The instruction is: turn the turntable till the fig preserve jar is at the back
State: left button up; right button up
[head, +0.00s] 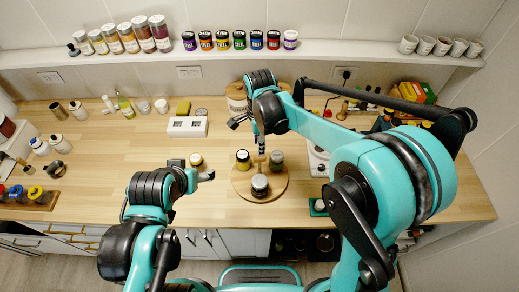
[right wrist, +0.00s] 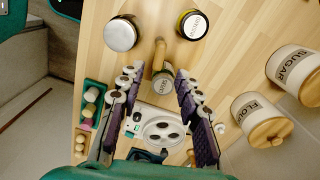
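The round wooden turntable (head: 243,187) is on the counter in front of me. It carries a dark jar with a grey lid (head: 260,185) at the front, a yellow-and-black jar (head: 243,158) at back left and a greenish jar (head: 276,160) at back right. I cannot read which is fig preserve. My right gripper (head: 248,136) is open above the turntable's back side; in the right wrist view its fingers (right wrist: 156,74) stand apart with a wooden upright piece (right wrist: 160,55) showing between them. I cannot tell if they touch it. My left gripper (head: 191,172) is open and empty, left of the turntable.
A small jar (head: 196,160) stands just behind my left gripper. A white box (head: 187,126) stands further back. Flour (right wrist: 262,120) and sugar (right wrist: 295,75) canisters show in the right wrist view. My right arm hides much of the counter's right part.

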aim_at(260, 158)
notch_tip(260, 158, down, 8)
jog(key=shift+r+b, duration=0.25)
jog(key=shift+b, duration=0.25)
grip_shut()
